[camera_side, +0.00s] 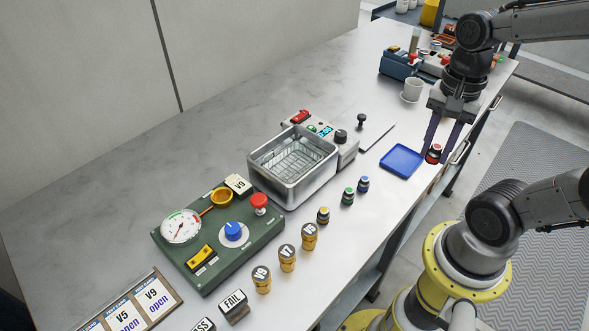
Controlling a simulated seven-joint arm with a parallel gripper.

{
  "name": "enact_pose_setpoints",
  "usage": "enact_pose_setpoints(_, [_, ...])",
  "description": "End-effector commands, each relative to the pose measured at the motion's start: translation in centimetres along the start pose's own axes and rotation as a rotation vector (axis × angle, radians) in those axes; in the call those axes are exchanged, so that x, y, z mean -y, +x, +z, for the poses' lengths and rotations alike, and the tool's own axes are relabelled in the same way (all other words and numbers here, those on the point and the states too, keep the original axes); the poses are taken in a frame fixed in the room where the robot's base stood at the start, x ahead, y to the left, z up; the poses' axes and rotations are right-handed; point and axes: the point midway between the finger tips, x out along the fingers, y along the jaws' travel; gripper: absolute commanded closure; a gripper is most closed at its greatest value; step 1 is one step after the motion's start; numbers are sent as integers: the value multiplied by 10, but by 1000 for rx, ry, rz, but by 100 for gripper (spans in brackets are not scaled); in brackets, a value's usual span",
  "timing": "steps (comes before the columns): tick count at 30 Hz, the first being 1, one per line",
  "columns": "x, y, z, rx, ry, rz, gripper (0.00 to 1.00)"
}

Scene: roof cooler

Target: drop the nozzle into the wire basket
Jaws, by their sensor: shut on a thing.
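My gripper (436,149) is at the right, near the table's front edge, with its two dark fingers pointing down. I cannot tell whether the nozzle touches the table. The wire basket (292,162) sits inside an open steel tank (281,187) near the middle of the table, left of my gripper. The basket looks empty.
The blue tray (402,161) lies empty between my gripper and the tank. A black-knobbed peg (361,121) stands behind it. A white cup (413,89) stands farther back. A green gauge panel (216,236) and brass fittings (287,258) are at the front left. The back left table is clear.

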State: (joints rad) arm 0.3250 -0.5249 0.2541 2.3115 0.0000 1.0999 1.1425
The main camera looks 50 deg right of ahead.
Motion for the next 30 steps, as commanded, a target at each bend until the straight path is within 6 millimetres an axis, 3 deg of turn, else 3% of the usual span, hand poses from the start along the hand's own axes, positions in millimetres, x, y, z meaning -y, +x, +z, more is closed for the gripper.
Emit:
enact_pose_setpoints(3, [38,-20,-11,1,53,2,100])
enact_pose_setpoints(9, [114,-41,-14,1,81,4,100])
enact_pose_setpoints(14, [176,-43,-2,1,67,4,100])
enact_pose_setpoints(18, [224,-32,19,1,25,5,100])
enact_pose_setpoints(21, [250,-18,38,1,-19,6,100])
enact_pose_setpoints(24, [263,-4,54,1,-62,6,100])
enact_pose_setpoints(30, [265,14,70,1,-102,2,100])
